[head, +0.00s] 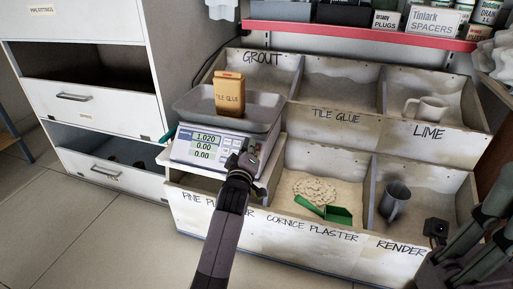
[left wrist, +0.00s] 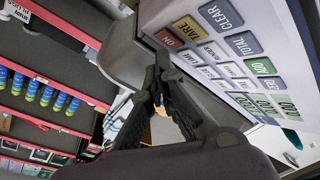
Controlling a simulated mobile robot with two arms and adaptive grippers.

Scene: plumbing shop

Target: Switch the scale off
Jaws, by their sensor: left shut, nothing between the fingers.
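The scale (head: 205,145) stands on the bins' left end with its display (head: 203,145) lit, reading 1.020, 0.00 and 0.00. A tan TILE GLUE pack (head: 229,94) stands upright on its metal pan (head: 262,115). My left gripper (head: 247,156) is shut and empty at the right part of the scale's front panel. In the left wrist view its fingertips (left wrist: 163,62) are close to a reddish key (left wrist: 169,38) at the keypad corner; contact cannot be told. Keys marked CLEAR, TARE and TOTAL show beside it. My right gripper (head: 462,238) is partly visible at lower right.
Bins labelled GROUT, TILE GLUE, LIME and others (head: 330,118) fill the right. A white drawer cabinet (head: 95,105) is at left. The floor (head: 60,225) there is clear.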

